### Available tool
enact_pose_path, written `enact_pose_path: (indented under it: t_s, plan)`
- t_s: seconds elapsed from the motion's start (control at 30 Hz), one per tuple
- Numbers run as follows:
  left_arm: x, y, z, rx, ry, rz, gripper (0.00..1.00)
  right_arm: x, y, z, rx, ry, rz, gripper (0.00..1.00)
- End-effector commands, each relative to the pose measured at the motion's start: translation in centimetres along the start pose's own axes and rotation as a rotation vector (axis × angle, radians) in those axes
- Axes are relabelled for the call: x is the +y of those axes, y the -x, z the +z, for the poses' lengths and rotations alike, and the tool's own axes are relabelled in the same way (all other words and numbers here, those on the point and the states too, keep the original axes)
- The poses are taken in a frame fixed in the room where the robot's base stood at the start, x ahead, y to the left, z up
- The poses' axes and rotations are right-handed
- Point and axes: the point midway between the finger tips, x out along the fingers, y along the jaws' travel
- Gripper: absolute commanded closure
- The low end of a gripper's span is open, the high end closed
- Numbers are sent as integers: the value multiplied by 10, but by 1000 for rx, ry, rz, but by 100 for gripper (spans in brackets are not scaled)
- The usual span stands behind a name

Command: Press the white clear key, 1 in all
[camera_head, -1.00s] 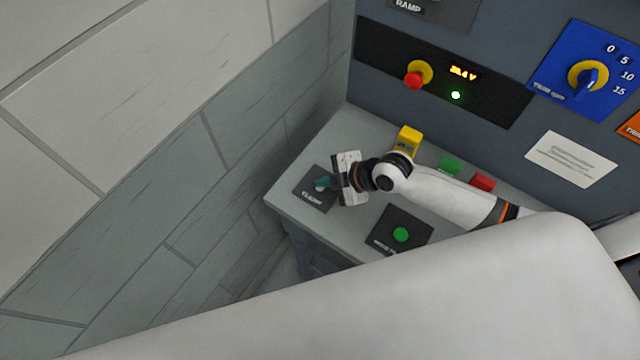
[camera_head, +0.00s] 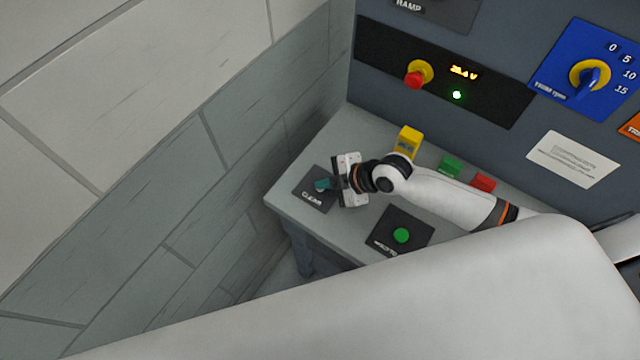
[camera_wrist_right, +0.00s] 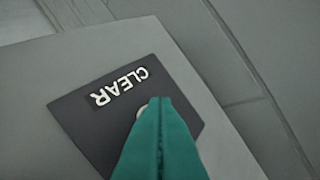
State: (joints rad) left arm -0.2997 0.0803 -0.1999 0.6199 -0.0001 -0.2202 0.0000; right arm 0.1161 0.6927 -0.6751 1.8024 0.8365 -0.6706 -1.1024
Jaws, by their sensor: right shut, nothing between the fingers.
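The dark plate lettered CLEAR (camera_head: 306,199) lies at the left end of the grey console top and also fills the middle of the right wrist view (camera_wrist_right: 80,120). My right gripper (camera_head: 321,184) is over this plate, its teal fingers together and empty. In the right wrist view the fingertips (camera_wrist_right: 160,103) cover most of the white clear key (camera_wrist_right: 141,111); only a pale sliver shows beside them. I cannot tell whether the tips touch the key or whether it is pushed down. My left gripper is not in view.
A green button on a dark plate (camera_head: 401,235) sits right of the gripper. A yellow block (camera_head: 408,141), a green block (camera_head: 450,166) and a red block (camera_head: 484,182) stand behind my arm. A red knob (camera_head: 414,80) is on the upright panel. A tiled wall (camera_head: 160,180) is at left.

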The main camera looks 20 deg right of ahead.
Motion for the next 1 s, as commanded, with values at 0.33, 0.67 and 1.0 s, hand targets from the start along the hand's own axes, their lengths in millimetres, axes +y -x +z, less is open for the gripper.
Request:
enact_pose_path:
  t_s: [0.33,0.67,1.0]
  plan:
    - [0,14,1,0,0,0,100,-8,11,8,0,1,0,100]
    - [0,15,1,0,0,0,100,-9,12,9,0,1,0,100]
    - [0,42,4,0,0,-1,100,-25,34,24,1,1,0,100]
